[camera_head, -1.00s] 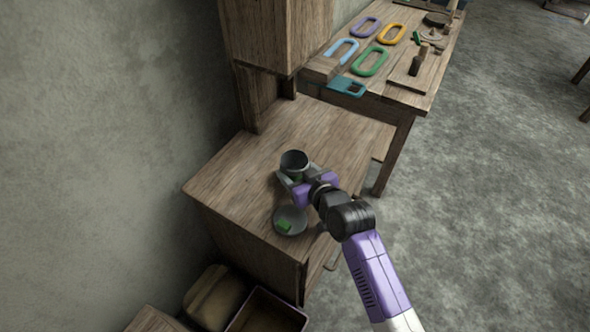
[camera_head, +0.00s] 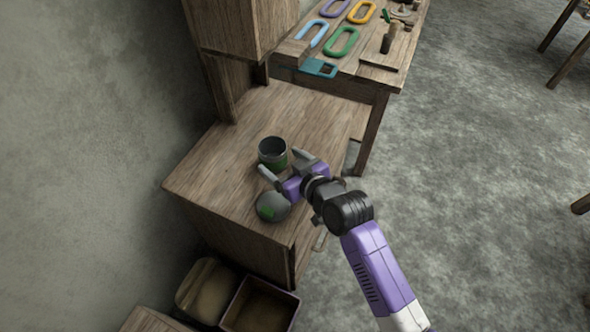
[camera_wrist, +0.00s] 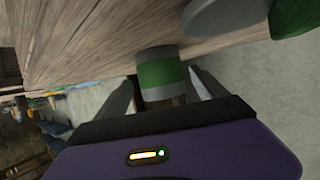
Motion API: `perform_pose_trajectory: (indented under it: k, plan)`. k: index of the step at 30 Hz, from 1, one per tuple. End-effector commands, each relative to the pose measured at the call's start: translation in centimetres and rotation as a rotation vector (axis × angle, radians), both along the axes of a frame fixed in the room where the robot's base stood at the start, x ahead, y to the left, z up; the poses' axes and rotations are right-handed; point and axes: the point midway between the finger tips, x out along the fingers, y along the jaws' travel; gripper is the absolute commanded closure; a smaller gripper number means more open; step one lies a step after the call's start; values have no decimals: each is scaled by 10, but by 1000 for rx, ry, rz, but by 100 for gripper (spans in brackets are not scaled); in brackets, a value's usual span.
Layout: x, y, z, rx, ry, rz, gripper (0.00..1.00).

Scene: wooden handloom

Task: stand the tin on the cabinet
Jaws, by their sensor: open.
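The tin (camera_head: 272,155) is a dark grey open can with a green band. It stands upright on the wooden cabinet (camera_head: 225,165), near the middle of its top. My gripper (camera_head: 281,161) is open beside the tin, on its front right side, with one finger to each side. In the wrist view the tin (camera_wrist: 160,73) shows ahead between the spread fingers, with gaps at both sides. The fingers do not appear to touch it.
A round grey object with a green patch (camera_head: 271,207) lies by the cabinet's front edge, close to my gripper. An upper wooden case (camera_head: 240,30) rises at the back. A bench (camera_head: 370,72) with coloured rings stands beyond. Open boxes (camera_head: 260,305) lie below.

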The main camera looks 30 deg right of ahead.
Motion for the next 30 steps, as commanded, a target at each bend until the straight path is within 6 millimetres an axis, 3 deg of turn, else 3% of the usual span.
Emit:
perform_pose_trajectory:
  k: [3, 9, 25, 28, 30]
  plan:
    - [-25, -2, 9, 0, 1, 0, 19]
    - [-54, -6, 22, -1, 1, -1, 19]
    - [-74, -7, 25, -1, 3, -4, 19]
    - [-94, -7, 17, -2, 4, -19, 19]
    - [-118, -8, 10, -3, 3, -37, 19]
